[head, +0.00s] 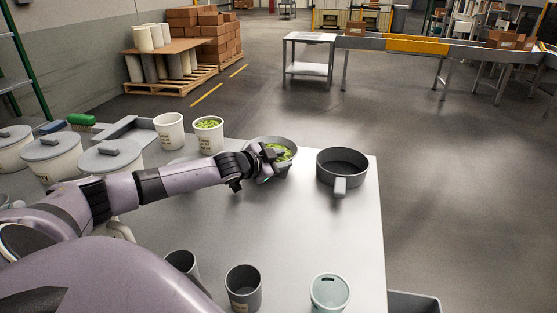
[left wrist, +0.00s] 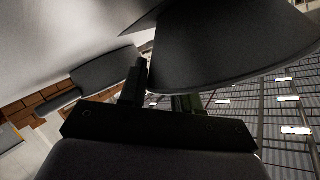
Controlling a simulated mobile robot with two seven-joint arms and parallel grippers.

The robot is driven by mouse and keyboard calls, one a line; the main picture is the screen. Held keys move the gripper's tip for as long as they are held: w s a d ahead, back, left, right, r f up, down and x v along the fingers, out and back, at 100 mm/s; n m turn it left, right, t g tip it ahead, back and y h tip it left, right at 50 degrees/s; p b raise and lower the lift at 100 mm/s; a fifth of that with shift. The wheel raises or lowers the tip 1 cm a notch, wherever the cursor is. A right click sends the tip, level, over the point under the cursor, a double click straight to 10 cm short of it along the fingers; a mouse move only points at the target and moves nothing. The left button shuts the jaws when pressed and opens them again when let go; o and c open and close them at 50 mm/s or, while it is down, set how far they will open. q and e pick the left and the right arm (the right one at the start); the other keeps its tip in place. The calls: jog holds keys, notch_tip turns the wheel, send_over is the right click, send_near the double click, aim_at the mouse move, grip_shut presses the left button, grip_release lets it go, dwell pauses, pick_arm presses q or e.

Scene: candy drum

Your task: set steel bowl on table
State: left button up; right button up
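A steel bowl (head: 284,170) with green candy in it is near the far edge of the table (head: 300,225). My left gripper (head: 264,168) is at the bowl's near left side. In the left wrist view the bowl's grey wall (left wrist: 225,55) fills the upper right, and its edge comes down between the two fingers of the left gripper (left wrist: 162,92), which looks shut on it. Whether the bowl touches the tabletop cannot be told. My right gripper is not in view.
A dark round pan (head: 342,170) with a handle stands just right of the bowl. A white cup (head: 169,135) and a cup of green candy (head: 209,138) stand to the left, beside lidded tubs (head: 50,160). Cups (head: 243,290) line the near edge. The table's middle is clear.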

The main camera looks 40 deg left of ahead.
pick_arm(q)
jog(key=shift+r, duration=0.1)
jog(key=shift+b+v, duration=0.35)
jog(key=shift+v, duration=4.1)
jog(key=shift+p+v, duration=0.85)
jog(key=shift+v, duration=0.65)
